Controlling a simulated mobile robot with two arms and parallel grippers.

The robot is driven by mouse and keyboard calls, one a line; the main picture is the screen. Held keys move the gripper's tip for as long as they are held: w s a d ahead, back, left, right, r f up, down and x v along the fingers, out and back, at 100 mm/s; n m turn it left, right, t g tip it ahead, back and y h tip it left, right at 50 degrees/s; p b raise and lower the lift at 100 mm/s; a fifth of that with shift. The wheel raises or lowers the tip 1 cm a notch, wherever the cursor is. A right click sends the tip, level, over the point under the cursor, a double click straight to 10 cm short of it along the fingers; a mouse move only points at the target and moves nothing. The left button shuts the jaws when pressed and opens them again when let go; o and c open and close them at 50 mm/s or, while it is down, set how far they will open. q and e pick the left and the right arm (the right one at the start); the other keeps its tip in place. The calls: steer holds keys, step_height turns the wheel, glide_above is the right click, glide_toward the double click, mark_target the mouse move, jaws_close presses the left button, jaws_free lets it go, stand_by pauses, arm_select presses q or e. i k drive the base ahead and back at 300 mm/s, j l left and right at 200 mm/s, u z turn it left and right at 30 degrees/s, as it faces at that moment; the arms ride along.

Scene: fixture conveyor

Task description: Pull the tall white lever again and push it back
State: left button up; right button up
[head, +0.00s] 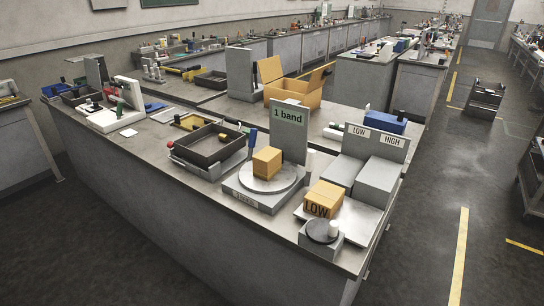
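A white upright piece (131,94) rises from a white fixture (103,122) at the left end of the near bench; I cannot tell whether it is the tall white lever. A short white post (310,161) stands just right of the "1 band" sign (289,119), and a white knob (333,228) sits at a black disc on a grey block at the front right. A cardboard box (267,162) sits on a round plate on a grey base. A box marked LOW (323,199) lies on a pale plate. Neither of my grippers is in view.
A dark tray (208,148) stands left of the round plate. Two grey blocks (378,181) stand below the LOW and HIGH signs at the bench's right end. An open carton (292,92) is behind.

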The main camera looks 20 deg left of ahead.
mark_target(311, 161)
steer(key=u, duration=2.3)
steer(key=k+l+u, duration=0.1)
steer(key=l, duration=0.3)
steer(key=k+l+u, duration=0.15)
steer(key=l, duration=0.25)
steer(key=l+u, duration=0.1)
steer(key=l, duration=0.3)
steer(key=k+l+u, duration=0.1)
steer(key=l, duration=0.25)
steer(key=k+l+u, duration=0.15)
steer(key=l, duration=0.2)
steer(key=k+l+u, duration=0.1)
steer(key=k+l, duration=0.15)
steer(key=l, duration=0.1)
